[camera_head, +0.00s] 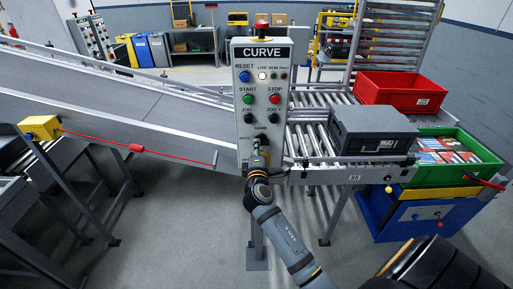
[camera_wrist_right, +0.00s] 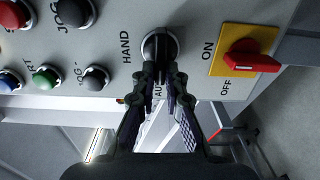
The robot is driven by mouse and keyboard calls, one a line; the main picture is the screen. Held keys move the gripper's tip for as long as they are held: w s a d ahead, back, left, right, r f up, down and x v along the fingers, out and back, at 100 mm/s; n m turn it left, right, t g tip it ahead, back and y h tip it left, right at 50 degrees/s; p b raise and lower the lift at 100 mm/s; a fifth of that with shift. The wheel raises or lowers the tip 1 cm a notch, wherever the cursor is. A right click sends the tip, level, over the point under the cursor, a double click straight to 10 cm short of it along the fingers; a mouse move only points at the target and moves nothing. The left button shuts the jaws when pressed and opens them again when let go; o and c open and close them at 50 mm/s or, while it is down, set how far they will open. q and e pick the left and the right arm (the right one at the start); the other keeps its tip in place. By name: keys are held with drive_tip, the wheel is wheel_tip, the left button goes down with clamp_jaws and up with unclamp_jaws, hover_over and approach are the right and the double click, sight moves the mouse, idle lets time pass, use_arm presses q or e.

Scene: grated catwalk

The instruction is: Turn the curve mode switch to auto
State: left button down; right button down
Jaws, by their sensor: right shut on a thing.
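The curve control panel (camera_head: 281,75) is a grey upright box headed CURVE, with a red button on top. Its black mode switch (camera_wrist_right: 158,44) shows in the right wrist view, with HAND printed to its left and AUTO partly hidden just below it. The switch's handle looks lined up vertically in that view, along the direction of AUTO; which end is its pointer I cannot tell. My right gripper (camera_wrist_right: 160,72) is shut on the switch's handle, one finger on each side. In the head view the gripper (camera_head: 258,158) covers the lower panel. My left gripper is not in view.
A red ON/OFF switch (camera_wrist_right: 252,57) on a yellow plate sits beside the mode switch. Coloured buttons (camera_wrist_right: 45,78) are on the other side. Right of the panel, a roller conveyor carries a grey crate (camera_head: 370,130), near a red bin (camera_head: 400,93) and a green bin (camera_head: 440,172).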

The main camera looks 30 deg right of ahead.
drive_tip(key=shift+r, duration=0.15)
drive_tip(key=c, duration=1.4)
unclamp_jaws()
drive_tip(key=shift+d, duration=0.15)
drive_tip(key=v, duration=0.7)
drive_tip(key=shift+s, duration=0.2)
drive_tip(key=shift+f, duration=0.2)
